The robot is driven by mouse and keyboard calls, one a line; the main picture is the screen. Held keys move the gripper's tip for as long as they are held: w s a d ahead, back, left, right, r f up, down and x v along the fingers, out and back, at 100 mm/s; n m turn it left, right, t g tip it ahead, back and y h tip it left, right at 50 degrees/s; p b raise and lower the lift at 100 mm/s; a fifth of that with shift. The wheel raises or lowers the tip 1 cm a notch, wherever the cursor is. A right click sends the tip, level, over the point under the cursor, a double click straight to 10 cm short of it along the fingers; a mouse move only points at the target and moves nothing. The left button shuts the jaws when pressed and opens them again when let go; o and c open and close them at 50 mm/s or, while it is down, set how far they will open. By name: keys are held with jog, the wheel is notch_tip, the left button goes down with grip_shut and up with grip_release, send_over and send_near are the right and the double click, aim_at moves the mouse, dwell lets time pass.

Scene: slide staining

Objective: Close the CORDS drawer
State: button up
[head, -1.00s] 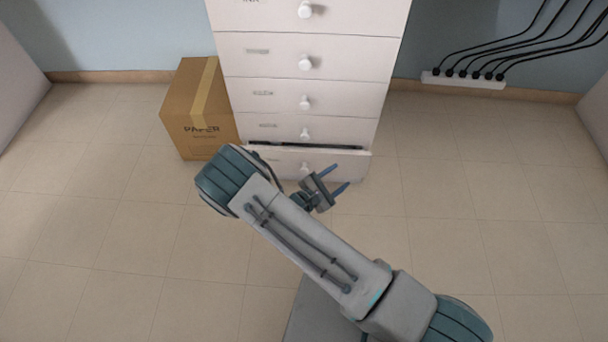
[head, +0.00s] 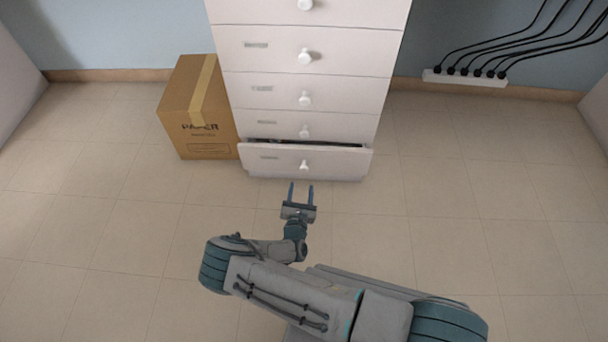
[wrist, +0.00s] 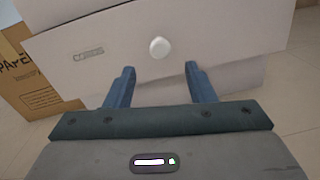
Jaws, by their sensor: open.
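The bottom drawer (head: 334,164) of a white drawer cabinet stands slightly open, with a dark gap along its top edge. It has a round white knob (head: 304,164) and a small label (head: 269,157), too small to read surely in the head view. In the wrist view the drawer front (wrist: 215,35) fills the upper middle, with the knob (wrist: 160,47) and the label (wrist: 88,53). My gripper (head: 301,188) is open and empty, in front of and below the knob, its fingers pointing at the drawer front. The fingers (wrist: 161,82) show apart from the knob.
The white cabinet (head: 340,65) has several more drawers above, all shut. A brown PAPER box (head: 203,120) stands close against its left side. A power strip (head: 464,78) with black cords lies by the wall at right. The tiled floor (head: 480,200) is clear in front and right.

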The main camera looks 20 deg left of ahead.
aim_at(304, 171)
jog(key=w, duration=0.2)
jog(key=w+b, duration=0.1)
jog(key=w, duration=0.1)
jog(key=w+a+b, duration=0.1)
jog(key=w, duration=0.1)
jog(key=shift+w+a+f, duration=0.1)
jog(key=shift+w+f, duration=0.05)
jog(key=shift+w, duration=0.05)
jog(key=shift+w+a+b, duration=0.15)
jog(key=shift+w+b, duration=0.2)
jog(key=shift+w, duration=0.35)
grip_shut()
